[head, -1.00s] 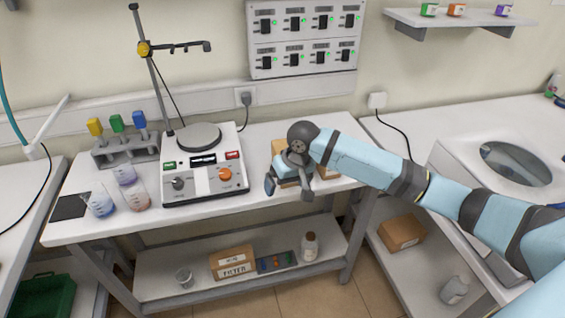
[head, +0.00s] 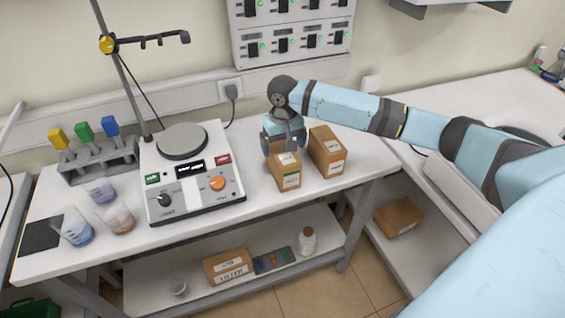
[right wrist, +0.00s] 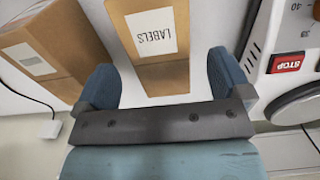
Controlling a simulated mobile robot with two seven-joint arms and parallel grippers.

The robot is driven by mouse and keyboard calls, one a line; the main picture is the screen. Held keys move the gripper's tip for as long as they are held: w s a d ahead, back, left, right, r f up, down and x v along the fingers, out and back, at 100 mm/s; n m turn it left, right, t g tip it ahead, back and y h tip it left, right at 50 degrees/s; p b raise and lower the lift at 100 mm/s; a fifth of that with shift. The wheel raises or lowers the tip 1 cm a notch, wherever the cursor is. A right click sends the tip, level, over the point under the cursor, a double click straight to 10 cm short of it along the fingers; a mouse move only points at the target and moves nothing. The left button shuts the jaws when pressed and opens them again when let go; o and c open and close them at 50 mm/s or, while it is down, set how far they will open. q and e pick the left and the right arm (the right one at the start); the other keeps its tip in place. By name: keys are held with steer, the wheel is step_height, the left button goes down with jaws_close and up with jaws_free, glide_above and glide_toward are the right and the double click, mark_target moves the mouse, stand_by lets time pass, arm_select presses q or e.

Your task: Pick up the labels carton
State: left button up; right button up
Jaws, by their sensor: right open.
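The labels carton (head: 286,178) is a brown box with a white label, standing on the white bench right of the hotplate device. In the right wrist view the label of the labels carton (right wrist: 152,32) reads LABELS upside down. My right gripper (head: 283,146) is open at the carton's top and back end. In the right wrist view its blue fingers (right wrist: 162,66) lie on either side of the carton, with a clear gap on the right. My left gripper is out of view.
A second brown carton (head: 327,152) stands close to the right of the labels carton; it also shows in the right wrist view (right wrist: 55,50). The hotplate device (head: 191,172) with its STOP button is to the left. Beakers (head: 120,219) stand further left. The bench front edge is near.

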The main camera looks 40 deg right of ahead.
steer(key=shift+f, duration=0.5)
steer(key=f, duration=0.5)
steer(key=shift+w+p, duration=0.2)
steer(key=shift+p, duration=0.1)
steer(key=shift+r, duration=0.1)
steer(key=c, duration=1)
steer(key=shift+c, duration=0.2)
